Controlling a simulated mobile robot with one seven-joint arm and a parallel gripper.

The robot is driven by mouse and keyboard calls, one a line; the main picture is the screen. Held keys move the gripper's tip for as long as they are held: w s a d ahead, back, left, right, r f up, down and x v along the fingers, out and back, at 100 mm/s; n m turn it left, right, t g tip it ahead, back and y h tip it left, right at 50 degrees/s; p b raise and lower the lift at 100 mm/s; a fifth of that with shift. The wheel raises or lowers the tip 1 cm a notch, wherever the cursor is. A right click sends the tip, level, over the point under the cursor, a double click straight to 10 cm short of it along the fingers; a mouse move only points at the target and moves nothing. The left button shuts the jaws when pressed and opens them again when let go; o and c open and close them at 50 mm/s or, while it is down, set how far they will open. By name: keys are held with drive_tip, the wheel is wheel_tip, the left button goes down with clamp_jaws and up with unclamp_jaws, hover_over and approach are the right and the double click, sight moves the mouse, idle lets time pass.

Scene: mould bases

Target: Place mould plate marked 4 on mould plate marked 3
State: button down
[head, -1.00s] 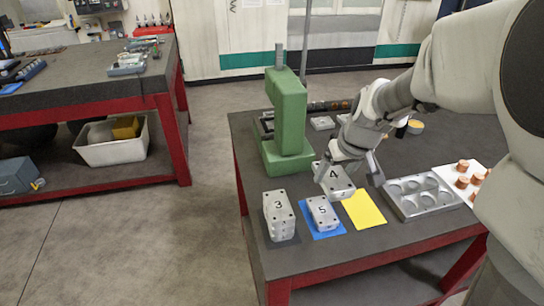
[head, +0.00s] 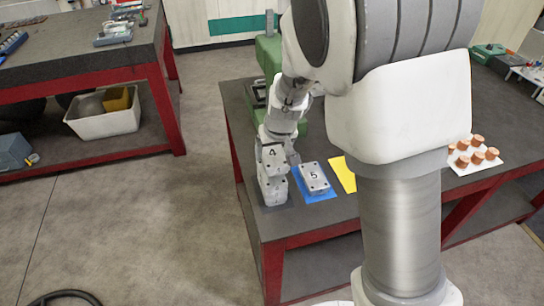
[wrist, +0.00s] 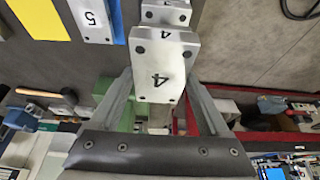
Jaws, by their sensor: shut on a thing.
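The silver mould plate marked 4 (head: 272,153) is between the fingers of my gripper (head: 277,158), which is shut on it. In the wrist view plate 4 (wrist: 160,62) sits between both fingertips (wrist: 161,82), its number facing the camera. Directly below it in the head view stands the silver stack (head: 273,188) that carried the mark 3; its top and number are now hidden by plate 4. I cannot tell whether plate 4 touches the stack or hangs just above it.
A silver plate marked 5 (head: 315,175) lies on a blue mat (head: 322,198) close to the right of the stack. A yellow mat (head: 343,173) is beyond it. A green press (head: 268,55) stands behind. My arm hides much of the table.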

sight(272, 162)
drive_tip(key=shift+a+f, duration=0.1)
drive_tip(key=shift+f, duration=1.9)
drive_tip(key=shift+f+b, duration=0.2)
drive_tip(key=shift+b, duration=0.25)
unclamp_jaws()
